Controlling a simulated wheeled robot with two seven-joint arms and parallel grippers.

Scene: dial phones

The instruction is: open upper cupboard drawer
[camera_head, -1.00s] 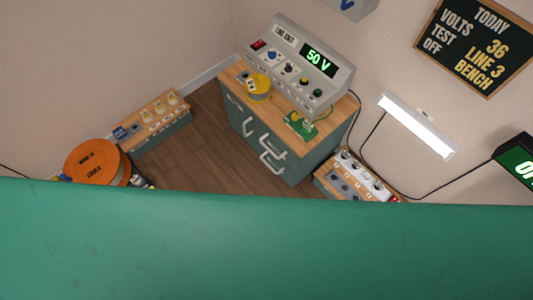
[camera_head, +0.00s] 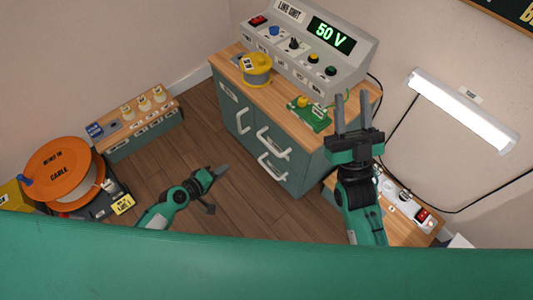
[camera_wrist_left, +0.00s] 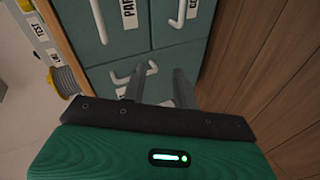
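The green cupboard (camera_head: 245,104) stands under a wooden worktop, with a door at its left and two drawers at its right. The upper drawer's white handle (camera_head: 270,138) is in plain view; the drawer looks closed. My left gripper (camera_head: 222,171) is open and empty, left of the cupboard front and apart from it. The left wrist view is turned sideways: the fingers (camera_wrist_left: 159,88) are spread before the cupboard front, near the door handle (camera_wrist_left: 135,73). The upper drawer handle (camera_wrist_left: 98,20) lies farther up there. My right gripper (camera_head: 353,98) is open and empty, over the worktop's right end.
A yellow spool (camera_head: 257,70), a green board (camera_head: 309,112) and a grey console with a 50 V display (camera_head: 331,35) are on the worktop. A low bench (camera_head: 140,123) and an orange cable reel (camera_head: 65,170) stand left. Bare floor (camera_head: 190,140) lies between.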

